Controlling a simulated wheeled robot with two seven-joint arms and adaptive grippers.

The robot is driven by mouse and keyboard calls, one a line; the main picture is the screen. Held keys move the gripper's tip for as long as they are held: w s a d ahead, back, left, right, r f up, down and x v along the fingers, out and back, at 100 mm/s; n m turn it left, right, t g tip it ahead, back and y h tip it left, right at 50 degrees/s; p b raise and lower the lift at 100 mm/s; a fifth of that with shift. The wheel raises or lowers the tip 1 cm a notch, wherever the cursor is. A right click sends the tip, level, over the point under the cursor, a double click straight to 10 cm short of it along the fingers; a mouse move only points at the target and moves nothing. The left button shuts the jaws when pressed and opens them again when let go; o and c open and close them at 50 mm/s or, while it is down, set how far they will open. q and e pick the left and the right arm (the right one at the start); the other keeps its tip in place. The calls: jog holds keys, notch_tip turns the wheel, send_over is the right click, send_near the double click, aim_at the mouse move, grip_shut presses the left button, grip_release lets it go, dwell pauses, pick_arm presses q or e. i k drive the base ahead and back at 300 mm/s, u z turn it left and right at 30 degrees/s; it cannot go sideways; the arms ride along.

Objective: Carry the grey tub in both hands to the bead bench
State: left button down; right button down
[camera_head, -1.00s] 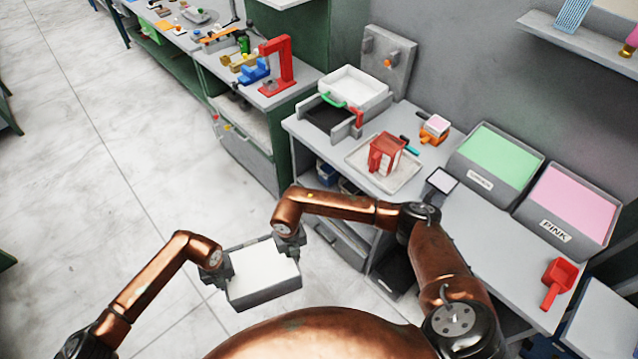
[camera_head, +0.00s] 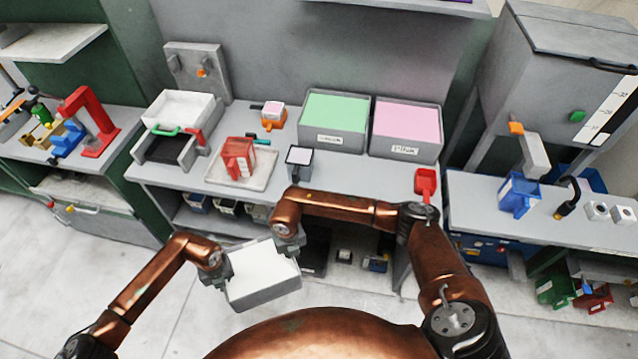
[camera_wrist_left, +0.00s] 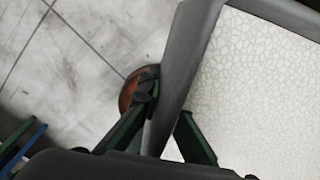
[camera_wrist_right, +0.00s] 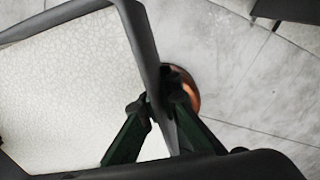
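The grey tub (camera_head: 268,295) is held level in front of my body, above the floor, with white speckled contents filling it. My left gripper (camera_head: 222,274) is shut on its left wall. My right gripper (camera_head: 287,244) is shut on its far right wall. In the left wrist view the tub's wall (camera_wrist_left: 188,60) passes between the fingers (camera_wrist_left: 167,108); the right wrist view shows the same at the other wall (camera_wrist_right: 139,35). A grey bench (camera_head: 345,183) stands beyond the tub, carrying a green-filled bin (camera_head: 331,142) and a pink-filled bin (camera_head: 400,150). No sign names the bead bench.
The bench also carries a tray (camera_head: 222,176) with a red mould (camera_head: 238,158), a small grey cup (camera_head: 299,172) and a red scoop (camera_head: 426,182). Another bench (camera_head: 480,207) with a large grey machine (camera_head: 575,55) stands right. Clear floor (camera_head: 60,270) lies left.

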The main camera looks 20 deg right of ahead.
aim_at(359, 186)
jog(key=z, duration=1.1)
